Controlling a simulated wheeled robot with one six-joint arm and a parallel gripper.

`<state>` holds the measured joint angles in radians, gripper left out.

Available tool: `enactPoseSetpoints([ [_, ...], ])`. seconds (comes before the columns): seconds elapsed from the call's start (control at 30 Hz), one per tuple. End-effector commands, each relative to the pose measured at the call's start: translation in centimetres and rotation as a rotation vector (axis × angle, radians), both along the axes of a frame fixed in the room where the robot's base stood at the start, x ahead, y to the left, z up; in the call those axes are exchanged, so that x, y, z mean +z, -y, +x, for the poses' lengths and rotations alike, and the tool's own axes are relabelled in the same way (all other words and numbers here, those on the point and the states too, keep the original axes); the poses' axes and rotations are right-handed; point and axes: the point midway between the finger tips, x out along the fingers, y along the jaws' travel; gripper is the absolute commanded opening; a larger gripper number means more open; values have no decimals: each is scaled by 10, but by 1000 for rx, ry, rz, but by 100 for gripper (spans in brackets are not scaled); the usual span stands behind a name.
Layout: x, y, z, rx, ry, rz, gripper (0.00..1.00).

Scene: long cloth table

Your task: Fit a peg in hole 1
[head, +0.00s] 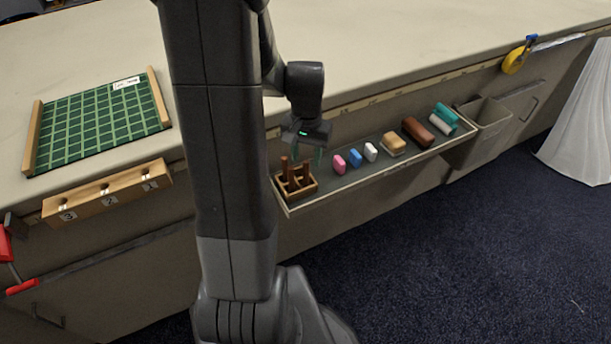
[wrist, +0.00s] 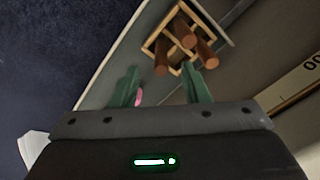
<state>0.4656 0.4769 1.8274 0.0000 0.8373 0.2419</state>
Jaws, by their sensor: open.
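The wooden block with holes (head: 108,193) is fixed along the table's front edge at the left in the head view. It is numbered 3, 2, 1 from left to right, and hole 1 (head: 149,184) is at its right end. Brown pegs (head: 284,167) stand in a small divided wooden box (head: 297,188) at the left end of a shelf. The wrist view shows several pegs (wrist: 184,36) in the box (wrist: 161,17). My gripper (wrist: 165,80) is open, with green fingers and nothing between them. In the head view my gripper (head: 306,151) is just above the box.
The shelf (head: 345,183) also carries a pink block (head: 339,164), blue block (head: 355,158), white block (head: 371,152), sponge-like block (head: 393,142) and brown roll (head: 417,131). A bin (head: 482,127) is at its right end. A green grid board (head: 98,119) lies on the table.

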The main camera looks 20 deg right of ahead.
Motion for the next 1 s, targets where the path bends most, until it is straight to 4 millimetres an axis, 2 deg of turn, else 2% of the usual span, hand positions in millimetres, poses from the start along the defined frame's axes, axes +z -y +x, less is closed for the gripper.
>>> enactPoseSetpoints([
  [0.17, -12, 0, 0, 0, -1, 1, 42],
  [0.5, -54, 1, 4, 1, -2, 1, 42],
  [0.77, -57, 1, 4, 0, 0, 0, 42],
  [0.83, -57, 1, 4, 0, 0, 0, 34],
  [1.0, -57, 1, 4, 1, 0, 0, 0],
])
